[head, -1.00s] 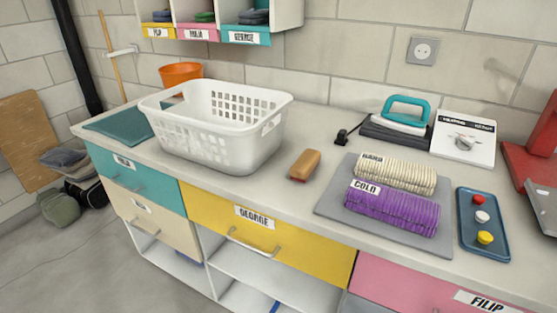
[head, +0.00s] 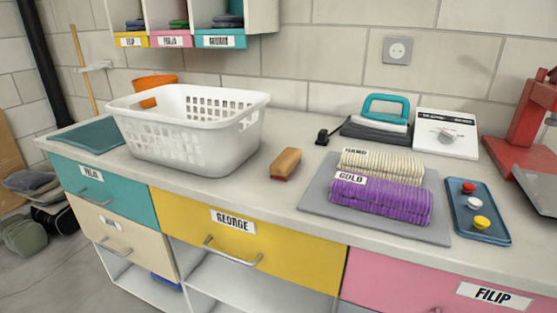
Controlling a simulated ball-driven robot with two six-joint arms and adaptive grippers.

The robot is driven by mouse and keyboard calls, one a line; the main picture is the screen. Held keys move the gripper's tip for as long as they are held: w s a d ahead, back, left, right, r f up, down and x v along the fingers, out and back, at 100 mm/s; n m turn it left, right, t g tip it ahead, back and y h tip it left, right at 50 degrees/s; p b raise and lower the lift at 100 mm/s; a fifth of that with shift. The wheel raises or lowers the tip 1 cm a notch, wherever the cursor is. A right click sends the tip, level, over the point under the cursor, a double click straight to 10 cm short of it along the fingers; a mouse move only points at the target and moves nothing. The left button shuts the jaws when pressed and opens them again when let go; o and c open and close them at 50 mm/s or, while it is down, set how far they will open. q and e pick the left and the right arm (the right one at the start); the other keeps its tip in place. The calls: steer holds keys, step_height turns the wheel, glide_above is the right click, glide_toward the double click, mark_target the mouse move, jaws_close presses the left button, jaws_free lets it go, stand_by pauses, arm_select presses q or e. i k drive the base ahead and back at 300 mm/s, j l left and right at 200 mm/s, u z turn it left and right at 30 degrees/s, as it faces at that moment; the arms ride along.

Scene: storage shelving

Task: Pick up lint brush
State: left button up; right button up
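The lint brush (head: 286,164) appears to be the small brush with a tan wooden body and a reddish underside. It lies on the pale countertop (head: 262,198), between the white laundry basket (head: 190,150) and the grey mat with towels. Nothing touches it, and it is in full view. Neither of my grippers shows in the head view.
To the right, a grey mat (head: 312,200) holds a cream towel (head: 382,168) and a purple towel (head: 380,198). A blue tray (head: 463,226) with coloured knobs and an iron (head: 386,108) stand beyond. Drawers, including a yellow one (head: 290,255), lie below. Counter around the brush is clear.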

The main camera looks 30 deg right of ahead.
mark_target(284, 166)
steer(key=i+j+z, duration=0.1)
steer(key=z, duration=0.35)
steer(key=i+j+z, duration=0.15)
steer(key=z, duration=0.25)
steer(key=i+j+z, duration=0.1)
steer(key=z, duration=0.35)
steer(key=j, duration=0.1)
